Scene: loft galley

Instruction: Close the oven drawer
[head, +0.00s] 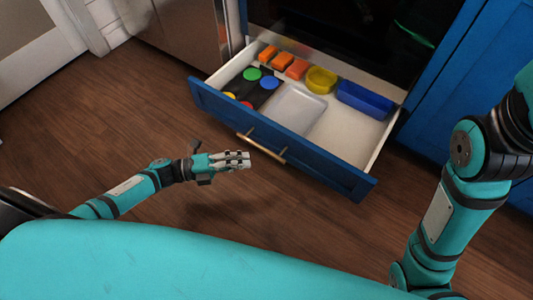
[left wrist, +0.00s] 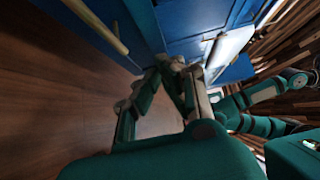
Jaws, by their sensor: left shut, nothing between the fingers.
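The oven drawer (head: 330,172) is pulled open below the dark oven. It has a blue front, white inner walls and a pale bar handle (head: 265,148). My left gripper (head: 248,159) is shut and empty, in front of the drawer front near the handle's left half. I cannot tell whether its fingertips touch the handle. In the left wrist view, the shut fingers (left wrist: 172,66) point at blue panels. My right arm comes in at the right of the head view, but its gripper is out of frame.
The drawer holds orange blocks (head: 297,69), a yellow round dish (head: 321,80), a blue container (head: 364,100), a clear tray (head: 294,108) and colored-lidded items (head: 269,83). Blue cabinets (head: 470,90) stand at right. The wooden floor (head: 130,105) at left is clear.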

